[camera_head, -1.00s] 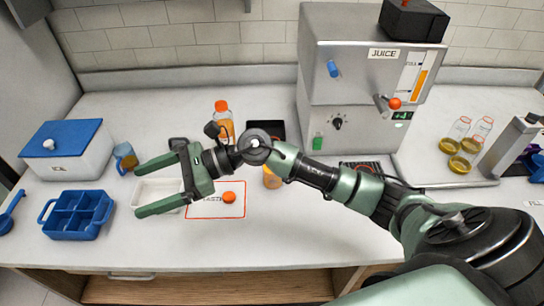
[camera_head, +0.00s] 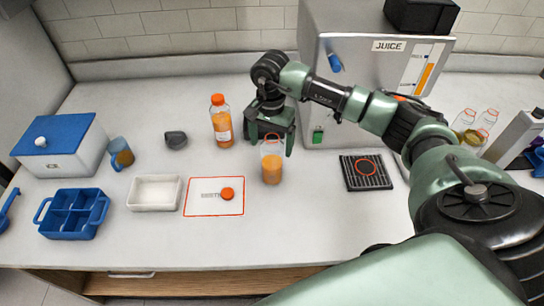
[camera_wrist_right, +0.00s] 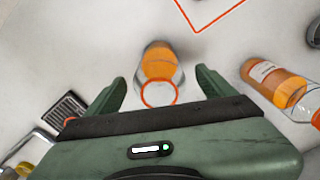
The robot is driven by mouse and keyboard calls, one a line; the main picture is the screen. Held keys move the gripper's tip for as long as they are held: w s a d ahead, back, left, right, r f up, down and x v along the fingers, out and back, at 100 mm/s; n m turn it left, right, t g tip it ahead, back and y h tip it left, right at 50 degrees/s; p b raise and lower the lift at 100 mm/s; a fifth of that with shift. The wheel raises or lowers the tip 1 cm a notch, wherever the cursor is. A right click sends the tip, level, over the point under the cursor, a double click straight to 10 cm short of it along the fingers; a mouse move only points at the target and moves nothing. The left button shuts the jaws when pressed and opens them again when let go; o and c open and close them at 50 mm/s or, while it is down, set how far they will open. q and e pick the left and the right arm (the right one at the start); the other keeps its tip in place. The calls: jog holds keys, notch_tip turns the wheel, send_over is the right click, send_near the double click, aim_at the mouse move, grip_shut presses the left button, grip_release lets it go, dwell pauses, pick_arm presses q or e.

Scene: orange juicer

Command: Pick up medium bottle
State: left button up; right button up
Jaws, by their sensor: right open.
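An uncapped bottle (camera_head: 271,169) with orange juice in its lower part and a red ring at its mouth stands upright on the counter, right of the marked mat. I take it for the medium bottle. My right gripper (camera_head: 271,143) is open above and around its top, pointing down. In the right wrist view the bottle (camera_wrist_right: 160,72) is between the two spread fingers of the gripper (camera_wrist_right: 160,82), with a gap on each side. A taller bottle with an orange cap (camera_head: 221,124) stands to the left; it also shows in the wrist view (camera_wrist_right: 275,85). My left gripper is not in view.
An orange cap (camera_head: 227,194) lies on the red-bordered mat (camera_head: 204,210). A white tray (camera_head: 154,205), blue divided tray (camera_head: 84,232) and ice box (camera_head: 72,160) are left. The juicer (camera_head: 345,100) stands behind right; a black grate (camera_head: 352,184) lies right. The front counter is clear.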

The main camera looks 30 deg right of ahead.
notch_tip(320, 180, down, 3)
jog(key=shift+d+f+p, duration=0.1)
jog(key=shift+f+p, duration=0.05)
jog(key=shift+p, duration=0.45)
jog(key=shift+f, duration=0.2)
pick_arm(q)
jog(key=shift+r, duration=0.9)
pick_arm(e)
grip_shut()
jog(key=shift+r, duration=0.1)
